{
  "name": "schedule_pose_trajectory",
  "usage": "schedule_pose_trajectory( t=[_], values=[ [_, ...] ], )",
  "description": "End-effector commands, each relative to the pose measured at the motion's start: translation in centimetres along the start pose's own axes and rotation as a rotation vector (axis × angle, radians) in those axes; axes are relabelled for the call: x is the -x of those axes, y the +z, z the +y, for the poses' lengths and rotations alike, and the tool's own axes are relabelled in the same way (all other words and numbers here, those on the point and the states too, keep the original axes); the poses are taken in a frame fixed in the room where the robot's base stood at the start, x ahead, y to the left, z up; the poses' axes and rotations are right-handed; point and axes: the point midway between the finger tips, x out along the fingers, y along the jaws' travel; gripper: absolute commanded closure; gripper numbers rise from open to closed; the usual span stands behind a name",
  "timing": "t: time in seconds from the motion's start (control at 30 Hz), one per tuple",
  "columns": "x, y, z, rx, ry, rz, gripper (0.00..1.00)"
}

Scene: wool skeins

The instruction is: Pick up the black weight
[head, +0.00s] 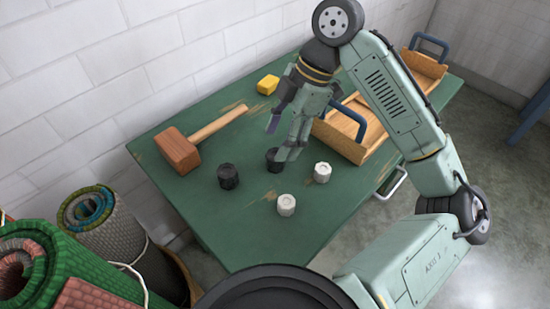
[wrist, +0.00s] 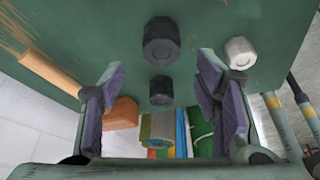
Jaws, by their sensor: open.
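Two dark weights stand on the green table. One black weight (head: 273,161) is at the lower finger of my gripper in the head view, partly hidden by it. It looks larger in the wrist view (wrist: 161,42), ahead of and between the fingers. The other black weight (head: 228,176) stands to its left; in the wrist view it is lower and smaller (wrist: 161,90). My gripper (head: 280,139) is open and empty, pointing down above the table; its spread fingers also show in the wrist view (wrist: 161,66). I cannot tell its exact height above the nearer weight.
Two white weights (head: 322,172) (head: 286,205) stand right of the black ones on the green table (head: 235,225). A wooden mallet (head: 180,150) lies left. Rolled rugs (head: 90,210) stand front left.

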Motion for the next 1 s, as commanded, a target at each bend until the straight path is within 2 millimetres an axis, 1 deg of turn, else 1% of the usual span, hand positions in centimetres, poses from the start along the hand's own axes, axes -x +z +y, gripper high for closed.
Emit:
schedule_pose_trajectory(
  t=[0.07,0.27,0.3,0.4,0.5,0.67,1.0],
  values=[
    [-0.5,0.2,-0.1,-0.002,0.0,-0.001,0.43],
    [-3.4,0.9,-0.4,-0.003,-0.001,-0.001,0.43],
    [-4.0,0.9,-0.3,-0.002,0.0,0.0,0.43],
    [-5.0,0.9,-0.3,-0.003,0.0,0.0,0.43],
    [-5.3,0.8,-0.3,-0.002,0.001,0.0,0.43],
    [-5.3,0.8,-0.2,-0.003,0.002,0.0,0.43],
    [-5.3,0.8,-0.2,-0.003,0.001,0.0,0.65]
  ],
)
